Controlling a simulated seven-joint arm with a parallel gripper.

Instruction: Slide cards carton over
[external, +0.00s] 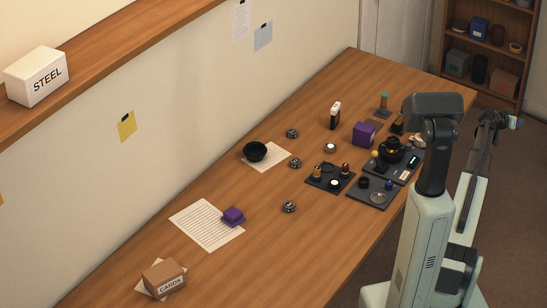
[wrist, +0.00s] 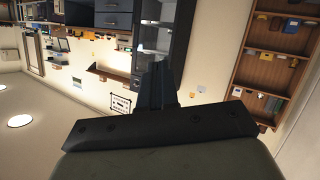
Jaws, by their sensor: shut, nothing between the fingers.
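The cards carton (external: 163,279) is a small brown box labelled CARDS. It sits near the front left of the wooden table (external: 130,262), partly over a pale sheet of paper (external: 143,286). My gripper (wrist: 160,84) shows in the wrist view with its dark fingers together and nothing between them. It points at the room's shelves and wall, and the carton is not in that view. In the external view my arm stands at the right side of the table, far from the carton.
A lined sheet (external: 199,224) with a purple block (external: 233,215) lies up and right of the carton. A black bowl (external: 255,151), dark trays (external: 330,178) and small parts fill the farther table. The wood between carton and lined sheet is clear. A STEEL box (external: 35,77) sits on the wall shelf.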

